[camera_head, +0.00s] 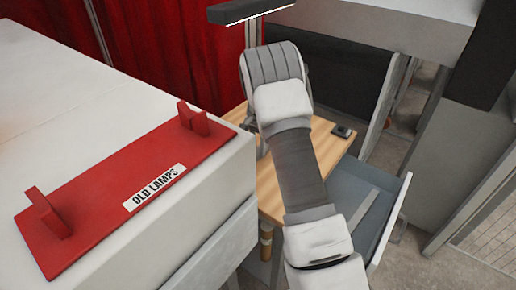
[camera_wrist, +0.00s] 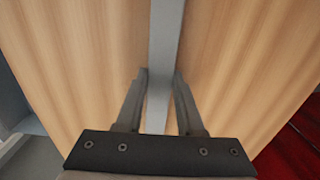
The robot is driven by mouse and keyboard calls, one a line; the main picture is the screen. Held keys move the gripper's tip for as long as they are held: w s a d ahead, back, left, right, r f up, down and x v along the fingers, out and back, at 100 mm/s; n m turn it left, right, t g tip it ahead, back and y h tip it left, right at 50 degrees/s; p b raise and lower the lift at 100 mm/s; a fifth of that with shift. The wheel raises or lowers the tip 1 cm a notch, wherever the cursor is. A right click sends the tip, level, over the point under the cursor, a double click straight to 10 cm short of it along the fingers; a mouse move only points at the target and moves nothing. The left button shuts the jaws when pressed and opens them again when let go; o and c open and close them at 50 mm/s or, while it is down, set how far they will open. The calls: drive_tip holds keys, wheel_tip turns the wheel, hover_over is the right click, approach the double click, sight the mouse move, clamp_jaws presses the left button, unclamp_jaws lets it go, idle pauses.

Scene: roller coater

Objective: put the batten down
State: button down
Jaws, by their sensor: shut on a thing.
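The batten (camera_wrist: 165,50) is a long, narrow grey strip. In the wrist view it runs from the top edge down between the fingers of my gripper (camera_wrist: 160,85), which is shut on it. Pale wood lies behind it; I cannot tell whether the batten touches the wood. In the head view my arm hides the gripper, and I cannot make out the batten there. A red rack (camera_head: 105,195) labelled OLD LAMPS lies on the white top at left, with an upright notched holder at each end and nothing resting in them.
The wooden bench top (camera_head: 325,140) lies under my arm, with a small dark object (camera_head: 343,132) at its right. An open grey drawer (camera_head: 385,190) holds a pale strip (camera_head: 365,212). A dark lamp bar (camera_head: 250,10) on a post stands behind. Red curtains hang at the back.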

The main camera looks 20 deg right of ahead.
sight(258, 150)
drive_tip(key=shift+f, duration=0.15)
drive_tip(key=c, duration=0.5)
unclamp_jaws()
wheel_tip(258, 150, up, 12)
drive_tip(key=shift+r, duration=0.2)
drive_tip(key=shift+s, duration=0.1)
